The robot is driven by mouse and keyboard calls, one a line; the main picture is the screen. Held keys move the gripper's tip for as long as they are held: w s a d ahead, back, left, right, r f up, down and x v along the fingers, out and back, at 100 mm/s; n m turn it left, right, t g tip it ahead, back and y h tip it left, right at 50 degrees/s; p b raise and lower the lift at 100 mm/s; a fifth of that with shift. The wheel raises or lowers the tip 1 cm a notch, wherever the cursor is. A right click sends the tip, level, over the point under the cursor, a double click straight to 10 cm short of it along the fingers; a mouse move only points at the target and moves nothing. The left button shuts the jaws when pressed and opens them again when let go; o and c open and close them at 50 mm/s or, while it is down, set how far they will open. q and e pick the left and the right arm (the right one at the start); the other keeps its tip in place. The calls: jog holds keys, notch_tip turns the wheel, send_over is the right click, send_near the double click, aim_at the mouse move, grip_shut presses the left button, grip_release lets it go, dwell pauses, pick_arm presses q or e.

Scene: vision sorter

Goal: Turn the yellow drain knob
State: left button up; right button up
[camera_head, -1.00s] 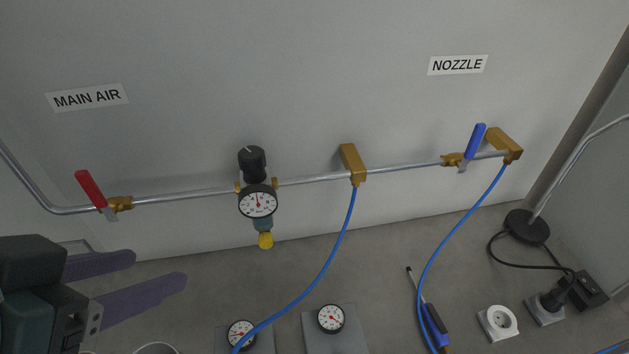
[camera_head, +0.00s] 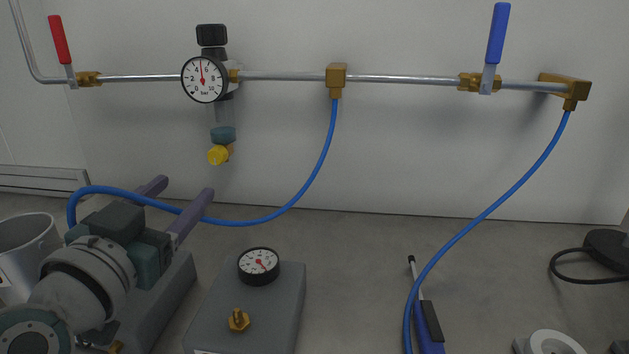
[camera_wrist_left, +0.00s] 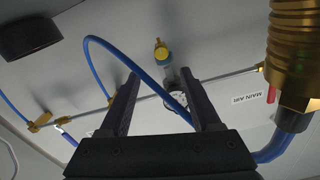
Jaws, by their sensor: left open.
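The yellow drain knob (camera_head: 218,155) sits at the bottom of the teal-based filter bowl, below the round regulator gauge (camera_head: 204,79). In the left wrist view the knob (camera_wrist_left: 161,50) shows beyond the fingers, near the middle between them. My left gripper (camera_head: 186,187) is open, its two purple-grey fingers pointing up toward the wall, below and left of the knob and apart from it. The blue hose (camera_head: 255,223) crosses the fingers; in the left wrist view the hose (camera_wrist_left: 136,66) runs across the gap between them. I cannot tell whether it touches them. My right gripper is not in view.
A metal pipe carries a red valve handle (camera_head: 59,40) and a blue one (camera_head: 498,35). A grey box (camera_head: 290,315) with a gauge stands right of my gripper. A grey metal cup (camera_head: 27,250) stands at left, a blue pen-like tool (camera_head: 428,325) at right.

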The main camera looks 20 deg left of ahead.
aim_at(215, 157)
pick_arm(q)
jog(key=b+x, duration=0.1)
jog(key=x, duration=0.8)
jog(key=shift+w+a+r, duration=0.1)
jog(key=shift+w+a, duration=0.05)
jog(key=shift+w, duration=0.25)
grip_shut()
